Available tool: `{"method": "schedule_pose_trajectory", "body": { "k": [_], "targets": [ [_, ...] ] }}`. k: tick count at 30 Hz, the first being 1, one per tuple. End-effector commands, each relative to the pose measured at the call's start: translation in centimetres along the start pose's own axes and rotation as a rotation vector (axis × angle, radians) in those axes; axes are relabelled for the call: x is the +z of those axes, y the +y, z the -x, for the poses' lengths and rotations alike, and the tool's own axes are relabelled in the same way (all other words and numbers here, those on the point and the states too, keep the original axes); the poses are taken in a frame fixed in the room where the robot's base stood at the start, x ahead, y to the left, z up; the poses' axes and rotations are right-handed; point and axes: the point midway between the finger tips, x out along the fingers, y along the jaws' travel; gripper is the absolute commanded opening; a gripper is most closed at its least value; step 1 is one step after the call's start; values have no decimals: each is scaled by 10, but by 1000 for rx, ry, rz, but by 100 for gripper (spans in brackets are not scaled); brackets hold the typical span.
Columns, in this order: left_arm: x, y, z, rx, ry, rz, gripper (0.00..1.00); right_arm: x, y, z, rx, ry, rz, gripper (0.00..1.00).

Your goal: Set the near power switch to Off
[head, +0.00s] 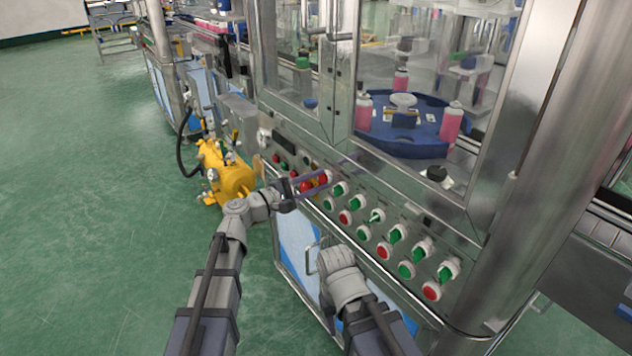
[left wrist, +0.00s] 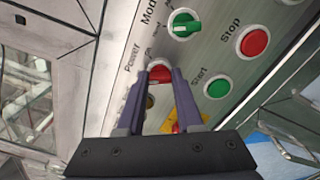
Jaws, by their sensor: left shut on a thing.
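The power switch (left wrist: 160,73) is a red knob on the metal panel, beside the word Power in the left wrist view. My left gripper (left wrist: 163,82) has its two purple fingers on either side of this knob and is shut on it. The fingertips partly hide the knob, so its exact setting is hard to read. In the head view my left gripper (head: 329,179) reaches across the left part of the control panel. My right arm shows at the bottom middle, but its gripper fingers do not show.
A green mode switch (left wrist: 184,24), a red stop button (left wrist: 254,42) and a green start button (left wrist: 218,87) are close by. A yellow plate (left wrist: 187,108) lies behind the fingers. A yellow machine (head: 232,180) stands left of the panel. Open green floor lies left.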

Motion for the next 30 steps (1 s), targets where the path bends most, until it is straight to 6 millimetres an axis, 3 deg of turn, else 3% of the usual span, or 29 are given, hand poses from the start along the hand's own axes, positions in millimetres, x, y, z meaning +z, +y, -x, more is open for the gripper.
{"method": "schedule_pose_trajectory", "body": {
  "k": [17, 18, 25, 30],
  "targets": [
    [0, -1, 0, -2, 1, 25, 0, 0, 0, 0, 0, 0, 0, 50],
    [0, -1, 0, -2, 1, 25, 39, 0, 0, 0, 0, 0, 0, 50],
    [0, 0, 0, -1, 0, 25, 65, 0, 0, 0, 0, 0, 0, 50],
    [0, 0, 0, -1, 0, 24, 65, 0, 0, 0, 0, 0, 0, 50]
  ]
}}
